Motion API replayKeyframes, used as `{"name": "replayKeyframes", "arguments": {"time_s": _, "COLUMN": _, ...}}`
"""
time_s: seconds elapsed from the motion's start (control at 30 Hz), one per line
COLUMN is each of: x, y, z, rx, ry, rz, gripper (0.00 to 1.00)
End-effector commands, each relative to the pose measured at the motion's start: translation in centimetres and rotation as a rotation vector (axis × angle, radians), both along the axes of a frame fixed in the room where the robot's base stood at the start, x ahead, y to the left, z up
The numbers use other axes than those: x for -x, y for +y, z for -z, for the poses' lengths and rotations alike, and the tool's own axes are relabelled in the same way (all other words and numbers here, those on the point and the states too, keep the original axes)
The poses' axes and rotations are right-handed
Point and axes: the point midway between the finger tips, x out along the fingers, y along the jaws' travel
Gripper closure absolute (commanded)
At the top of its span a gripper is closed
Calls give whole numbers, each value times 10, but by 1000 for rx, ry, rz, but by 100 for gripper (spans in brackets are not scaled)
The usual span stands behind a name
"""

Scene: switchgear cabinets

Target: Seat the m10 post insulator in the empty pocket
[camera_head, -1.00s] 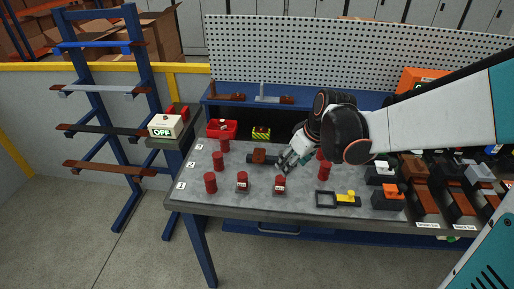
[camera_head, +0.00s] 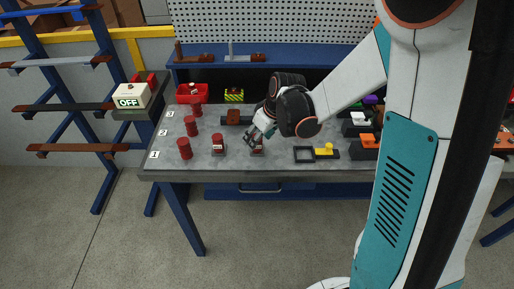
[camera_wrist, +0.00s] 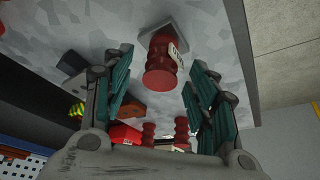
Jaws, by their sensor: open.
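A dark red post insulator with a white label (camera_head: 257,148) stands upright on a small grey square base on the bench. In the wrist view the labelled insulator (camera_wrist: 160,65) lies between my open fingers, with gaps on both sides. My gripper (camera_head: 254,137) is open and empty, right by its top, and partly hides it. A second labelled insulator (camera_head: 218,143) stands to its left. Plain red insulators (camera_head: 184,149) stand in the rows at the left. A black square frame (camera_head: 295,155) with an open middle lies to the right. I cannot read which insulator is M10.
A yellow piece on a black block (camera_head: 325,150) adjoins the frame. A brown block with dark ends (camera_head: 235,117) lies behind. A red bin (camera_head: 191,93) and a striped yellow block (camera_head: 234,96) stand at the back. An OFF box (camera_head: 131,96) is left of the bench (camera_head: 165,173).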

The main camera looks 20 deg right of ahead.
Motion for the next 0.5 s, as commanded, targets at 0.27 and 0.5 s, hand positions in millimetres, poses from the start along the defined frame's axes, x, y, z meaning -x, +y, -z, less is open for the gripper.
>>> {"name": "replayKeyframes", "arguments": {"time_s": 0.27, "x": -6, "y": 4, "z": 17, "rx": 0, "ry": 0, "rz": 0, "gripper": 47}}
{"name": "replayKeyframes", "arguments": {"time_s": 0.5, "x": -6, "y": 4, "z": 17, "rx": 0, "ry": 0, "rz": 0, "gripper": 81}}
